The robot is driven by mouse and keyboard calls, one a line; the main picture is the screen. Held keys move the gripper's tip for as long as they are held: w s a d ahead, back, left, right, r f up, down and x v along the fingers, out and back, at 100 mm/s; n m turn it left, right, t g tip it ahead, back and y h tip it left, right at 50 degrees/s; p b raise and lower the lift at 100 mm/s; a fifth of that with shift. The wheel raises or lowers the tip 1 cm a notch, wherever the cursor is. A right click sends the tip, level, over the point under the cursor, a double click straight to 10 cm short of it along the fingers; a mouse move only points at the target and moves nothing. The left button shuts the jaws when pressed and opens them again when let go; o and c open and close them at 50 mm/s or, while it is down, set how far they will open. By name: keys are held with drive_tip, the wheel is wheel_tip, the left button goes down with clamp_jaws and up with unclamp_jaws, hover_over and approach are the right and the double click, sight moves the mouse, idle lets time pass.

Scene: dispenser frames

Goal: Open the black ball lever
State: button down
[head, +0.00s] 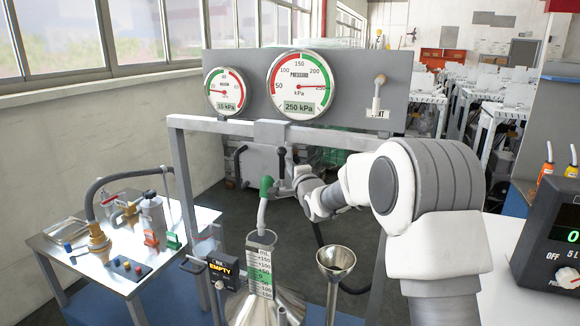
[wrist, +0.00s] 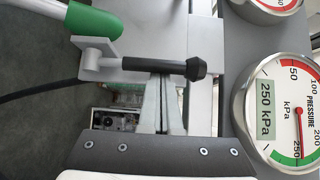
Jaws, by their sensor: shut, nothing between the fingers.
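The black lever (wrist: 160,65) with its wider knob end (wrist: 195,69) runs across the upper middle of the wrist view, fixed to a grey fitting (wrist: 97,60) at its left. My gripper (wrist: 165,77) is shut and empty. Its fingertips reach the lever's lower edge in the wrist view, beside the shaft and not around it. I cannot tell whether they touch. In the head view the end of my arm is just right of the lever, its fingers barely distinguishable.
A green-handled nozzle (head: 266,188) hangs close to the lever; its green handle (wrist: 92,20) shows at upper left in the wrist view. The pressure gauge (head: 300,86) reads 250 kPa. A grey crossbar (head: 220,127), a funnel (head: 336,258) and a graduated cylinder (head: 260,265) stand nearby.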

sight(282, 180)
drive_tip(key=shift+s+f+b, duration=0.15)
drive_tip(key=shift+f+b, duration=0.05)
drive_tip(key=shift+b, duration=0.6)
drive_tip(key=shift+s+r+b, duration=0.1)
drive_tip(key=shift+r+b, duration=0.05)
drive_tip(key=shift+b, duration=0.2)
drive_tip(key=shift+s+a+n+t+b, duration=0.1)
drive_tip(key=shift+n+t+b, duration=0.25)
drive_tip(key=shift+b, duration=0.6)
drive_tip(key=s+n+t+y+b, duration=0.1)
drive_tip(key=n+b, duration=0.1)
drive_tip(key=b, duration=0.5)
drive_tip(key=s+a+f+n+t+y+b, duration=0.1)
drive_tip(key=n+y+b, duration=0.1)
drive_tip(key=b, duration=0.4)
drive_tip(key=s+f+n+t+y+b, duration=0.1)
drive_tip(key=s+n+b, duration=0.1)
drive_tip(key=b, duration=0.5)
drive_tip(key=shift+a+f+t+b, duration=0.1)
drive_tip(key=shift+a+t+b, duration=0.25)
drive_tip(key=n+y+b, duration=0.2)
drive_tip(key=shift+s+a+f+b, duration=0.1)
drive_tip(key=shift+s+a+b, duration=0.05)
drive_tip(key=shift+s+b, duration=0.2)
drive_tip(key=shift+n+y+b, duration=0.3)
drive_tip(key=shift+n+b, duration=0.05)
